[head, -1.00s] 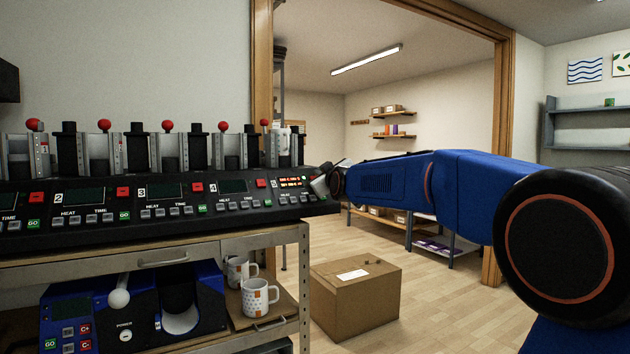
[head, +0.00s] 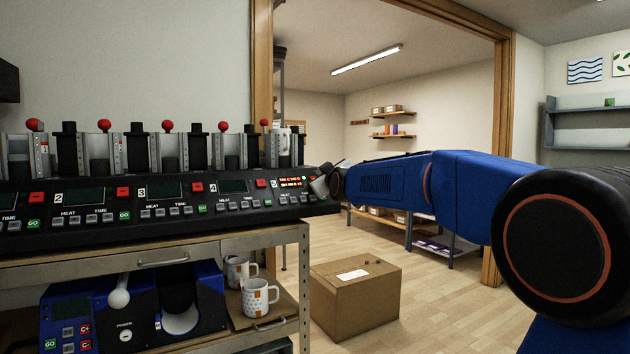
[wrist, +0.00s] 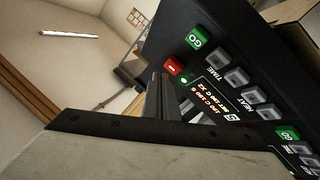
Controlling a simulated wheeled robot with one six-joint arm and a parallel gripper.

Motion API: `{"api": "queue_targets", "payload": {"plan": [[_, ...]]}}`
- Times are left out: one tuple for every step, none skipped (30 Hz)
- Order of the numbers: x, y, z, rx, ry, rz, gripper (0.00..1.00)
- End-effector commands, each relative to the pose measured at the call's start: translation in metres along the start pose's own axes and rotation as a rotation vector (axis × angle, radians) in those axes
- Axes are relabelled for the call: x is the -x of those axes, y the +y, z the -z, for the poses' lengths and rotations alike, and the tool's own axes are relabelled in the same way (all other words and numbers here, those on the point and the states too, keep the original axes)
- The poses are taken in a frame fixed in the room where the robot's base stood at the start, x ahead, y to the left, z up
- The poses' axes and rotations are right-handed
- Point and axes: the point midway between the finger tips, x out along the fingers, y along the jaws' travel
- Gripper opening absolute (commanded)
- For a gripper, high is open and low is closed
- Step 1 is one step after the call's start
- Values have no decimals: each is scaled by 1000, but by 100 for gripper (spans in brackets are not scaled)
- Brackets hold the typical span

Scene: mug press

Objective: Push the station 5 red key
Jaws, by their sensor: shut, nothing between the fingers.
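The station 5 red key (wrist: 175,66) shows in the wrist view at the end of the lit station 5 display (wrist: 209,97), near a green GO key (wrist: 197,37). My gripper (wrist: 159,78) is shut and empty, its tips close beside the red key in the picture. I cannot tell whether they touch it. In the head view my gripper (head: 320,184) is at the right end of the black press panel (head: 150,222), just right of the station 5 display (head: 290,180). The station 5 red key is hidden there.
Other red keys, such as station 4's (head: 261,183), sit along the panel to the left. Red-knobbed levers (head: 224,127) stand behind it. Patterned mugs (head: 259,297) stand on a lower shelf. A cardboard box (head: 356,297) is on the floor to the right.

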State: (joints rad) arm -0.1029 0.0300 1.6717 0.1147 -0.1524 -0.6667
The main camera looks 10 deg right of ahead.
Motion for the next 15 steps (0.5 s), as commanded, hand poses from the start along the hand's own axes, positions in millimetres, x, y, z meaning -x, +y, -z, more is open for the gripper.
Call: {"api": "queue_targets", "payload": {"plan": [[-1,-1,-1,0,0,0,0],[-2,-2,-1,0,0,0,0],[-3,-2,-2,0,0,0,0],[-4,-3,-2,0,0,0,0],[-4,-3,-3,0,0,0,0],[-4,-3,-3,0,0,0,0],[-4,-3,-3,0,1,0,0],[-4,-3,-3,0,1,0,0],[-4,-3,-3,0,1,0,0],[-4,-3,-3,0,1,0,0],[-4,-3,-3,0,0,0,0],[-4,-3,-3,0,0,0,0],[-4,-3,-3,0,0,0,0],[-4,-3,-3,0,0,0,0],[-4,-3,-3,0,0,0,0]]}}
